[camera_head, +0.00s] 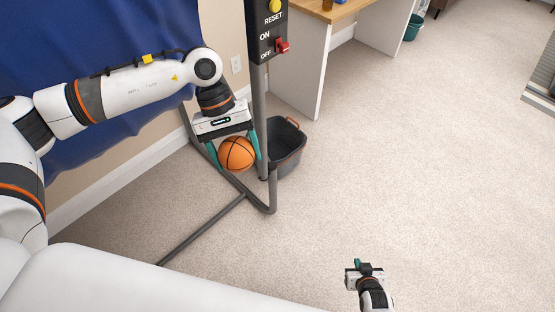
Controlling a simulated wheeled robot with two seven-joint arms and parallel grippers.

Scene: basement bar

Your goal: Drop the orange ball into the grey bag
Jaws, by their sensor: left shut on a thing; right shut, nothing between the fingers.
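The orange ball (237,154), with black seam lines, is held between the teal fingers of my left gripper (238,156). The gripper points down and is shut on the ball. The grey bag (290,162), dark and open-topped with orange at its handles, stands on the carpet just right of the ball, behind a grey metal post. The post and frame hide part of the bag's left side, and its inside is only partly seen. The ball appears left of the bag's opening, not over it. My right gripper (364,267) is shut and empty, low in the view over bare carpet.
A grey tubular frame (272,195) with a black control box (266,30) stands between ball and bag. A blue cloth (90,35) hangs at the left. A white desk (300,72) stands behind the bag.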

